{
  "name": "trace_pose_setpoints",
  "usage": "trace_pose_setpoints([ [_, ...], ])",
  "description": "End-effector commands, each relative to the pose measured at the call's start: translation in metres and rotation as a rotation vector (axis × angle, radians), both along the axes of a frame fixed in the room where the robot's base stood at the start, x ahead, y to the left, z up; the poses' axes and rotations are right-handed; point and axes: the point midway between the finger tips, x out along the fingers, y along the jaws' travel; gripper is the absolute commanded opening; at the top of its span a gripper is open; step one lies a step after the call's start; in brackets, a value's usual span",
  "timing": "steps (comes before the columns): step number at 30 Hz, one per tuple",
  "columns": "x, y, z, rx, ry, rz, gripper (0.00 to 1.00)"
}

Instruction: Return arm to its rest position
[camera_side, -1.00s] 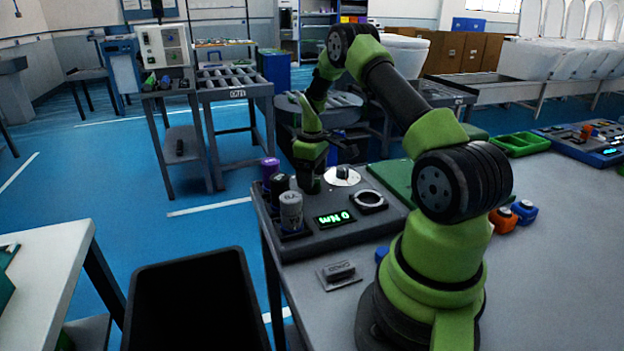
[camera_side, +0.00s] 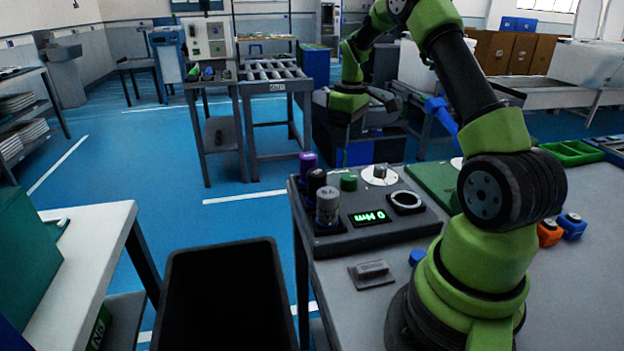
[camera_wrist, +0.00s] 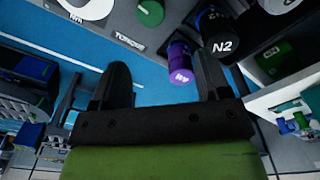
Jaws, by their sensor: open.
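My gripper (camera_side: 362,100) is raised in the side view, above and behind the far edge of the console. In the wrist view its two black fingers (camera_wrist: 162,80) stand apart with nothing between them. My arm reaches up from its green base at the right. The console (camera_side: 375,240) lies below with a lit green display (camera_side: 370,217). The purple cylinder (camera_wrist: 181,62) lies beyond the gap between my fingers, near the right finger.
Black (camera_side: 316,182) and grey (camera_side: 327,208) cylinders stand at the console's left edge, by a white dial (camera_side: 380,174) and a black ring (camera_side: 406,202). A black bin (camera_side: 222,300) stands left of the table. Open floor lies between.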

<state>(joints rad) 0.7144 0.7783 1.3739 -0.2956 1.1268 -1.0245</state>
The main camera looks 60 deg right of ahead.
Motion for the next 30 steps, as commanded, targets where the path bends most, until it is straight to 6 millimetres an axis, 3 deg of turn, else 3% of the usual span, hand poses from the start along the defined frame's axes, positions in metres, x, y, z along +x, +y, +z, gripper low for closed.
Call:
trace_pose_setpoints([
  [4,0.009,0.047,0.052,-0.025,-0.087,-0.037,0.70],
  [8,0.004,0.100,0.096,-0.025,-0.183,-0.088,0.70],
  [15,-0.040,0.190,0.149,0.040,-0.360,-0.182,0.70],
  [22,-0.103,0.252,0.162,0.170,-0.497,-0.265,0.70],
  [27,-0.136,0.272,0.156,0.260,-0.550,-0.310,0.70],
  [30,-0.146,0.277,0.153,0.290,-0.562,-0.325,0.70],
])
